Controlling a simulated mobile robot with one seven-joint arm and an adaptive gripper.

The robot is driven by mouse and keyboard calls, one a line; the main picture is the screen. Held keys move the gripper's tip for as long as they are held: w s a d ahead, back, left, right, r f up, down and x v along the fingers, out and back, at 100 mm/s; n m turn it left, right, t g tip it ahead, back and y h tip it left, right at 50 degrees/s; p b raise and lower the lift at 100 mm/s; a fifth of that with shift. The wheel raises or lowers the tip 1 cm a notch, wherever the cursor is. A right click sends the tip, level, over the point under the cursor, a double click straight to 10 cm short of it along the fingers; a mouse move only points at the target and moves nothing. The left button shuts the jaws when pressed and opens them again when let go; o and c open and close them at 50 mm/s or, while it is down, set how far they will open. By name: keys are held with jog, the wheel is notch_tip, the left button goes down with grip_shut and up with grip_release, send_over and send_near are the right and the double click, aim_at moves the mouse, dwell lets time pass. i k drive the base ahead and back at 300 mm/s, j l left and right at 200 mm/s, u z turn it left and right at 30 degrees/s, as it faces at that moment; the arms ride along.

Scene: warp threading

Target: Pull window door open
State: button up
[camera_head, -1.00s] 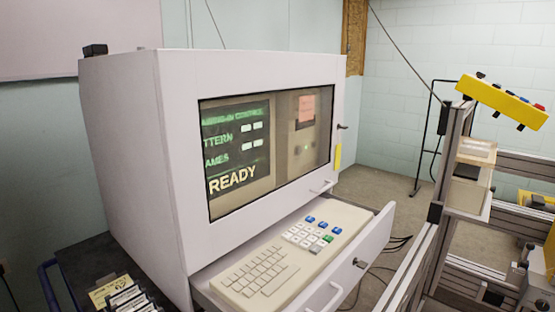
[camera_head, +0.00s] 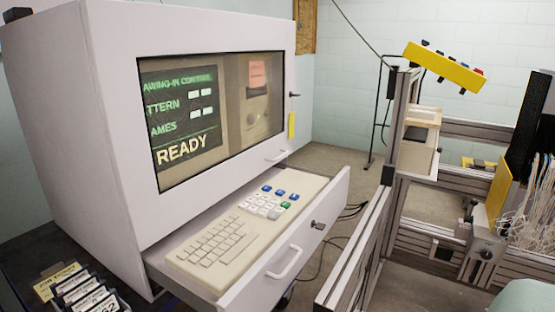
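The window door (camera_head: 125,110) is the white framed front panel of the cabinet, with a dark-edged glass pane (camera_head: 235,118). It appears shut. A small white handle (camera_head: 277,156) sits on its lower right edge. A small dark latch or key (camera_head: 294,95) sticks out at its right side. My gripper is not in view.
A drawer (camera_head: 262,285) below the door stands pulled out and holds a keyboard (camera_head: 215,246). A metal frame (camera_head: 365,235) with a yellow button panel (camera_head: 444,68) stands on the right. Card boxes (camera_head: 80,290) sit at lower left.

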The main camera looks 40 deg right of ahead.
aim_at(120, 34)
jog(key=z, duration=1.15)
jog(key=i+l+z, duration=0.1)
jog(key=l+z, duration=0.25)
jog(key=i+l+z, duration=0.15)
jog(key=z, duration=0.15)
jog(key=l, duration=0.1)
